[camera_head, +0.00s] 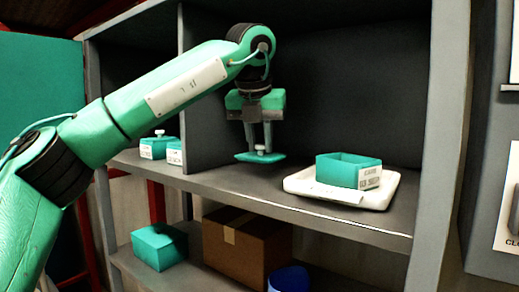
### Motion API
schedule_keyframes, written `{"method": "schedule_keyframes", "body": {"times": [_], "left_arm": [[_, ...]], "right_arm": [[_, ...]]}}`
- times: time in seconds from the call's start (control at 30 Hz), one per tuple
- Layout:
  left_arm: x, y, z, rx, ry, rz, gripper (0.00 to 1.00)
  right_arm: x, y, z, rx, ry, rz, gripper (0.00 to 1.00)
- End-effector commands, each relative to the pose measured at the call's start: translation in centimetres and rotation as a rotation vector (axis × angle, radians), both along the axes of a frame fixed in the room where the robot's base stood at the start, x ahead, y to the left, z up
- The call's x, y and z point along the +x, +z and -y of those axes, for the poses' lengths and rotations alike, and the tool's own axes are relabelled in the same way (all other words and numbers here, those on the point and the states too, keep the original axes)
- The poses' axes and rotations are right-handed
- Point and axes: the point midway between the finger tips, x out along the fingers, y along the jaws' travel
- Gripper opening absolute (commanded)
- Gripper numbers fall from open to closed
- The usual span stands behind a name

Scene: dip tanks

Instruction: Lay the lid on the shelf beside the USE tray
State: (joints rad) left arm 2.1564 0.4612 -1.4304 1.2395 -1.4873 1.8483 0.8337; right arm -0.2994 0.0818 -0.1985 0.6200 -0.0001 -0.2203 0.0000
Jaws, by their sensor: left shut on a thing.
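My left gripper (259,137) points down over the upper shelf (225,185) and is shut on the knob of a green lid (258,158). The lid is level and sits at or just above the shelf; I cannot tell whether it touches. To its right is a white tray (378,198) with an open green box (340,170) on it. The box bears a white label, and a pale card (335,194) lies at the tray's front; its print is too small to read. My right gripper is not in view.
Two small labelled green boxes, a left one (152,150) and a right one (174,155), stand left of the divider (200,80). Below are a green box (158,248), a cardboard box (250,240) and a blue container (288,279). Shelf front left of the tray is clear.

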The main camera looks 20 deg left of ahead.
Motion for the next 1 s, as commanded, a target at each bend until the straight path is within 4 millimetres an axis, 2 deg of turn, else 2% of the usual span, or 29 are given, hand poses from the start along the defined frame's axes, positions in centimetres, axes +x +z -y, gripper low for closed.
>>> {"method": "schedule_keyframes", "body": {"times": [0.17,0.3,0.8,0.83,0.9,1.0], "left_arm": [[0.0,-2.0,-0.1,0.002,-0.001,-0.003,0.01],[0.3,-2.6,-0.2,0.001,0.0,-0.002,0.01],[0.4,-3.7,-0.2,0.0,0.001,-0.001,0.01],[0.4,-3.4,-0.2,0.0,0.001,-0.001,0.28],[0.3,-3.4,-0.2,0.0,0.001,-0.001,0.42],[0.4,-3.4,-0.2,0.0,0.001,-0.001,0.44]], "right_arm": [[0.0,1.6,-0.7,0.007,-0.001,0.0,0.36],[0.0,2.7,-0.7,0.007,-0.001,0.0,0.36],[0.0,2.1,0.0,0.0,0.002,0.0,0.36],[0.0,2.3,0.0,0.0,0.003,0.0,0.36],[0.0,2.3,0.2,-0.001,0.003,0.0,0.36],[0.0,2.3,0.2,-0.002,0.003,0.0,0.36]]}}
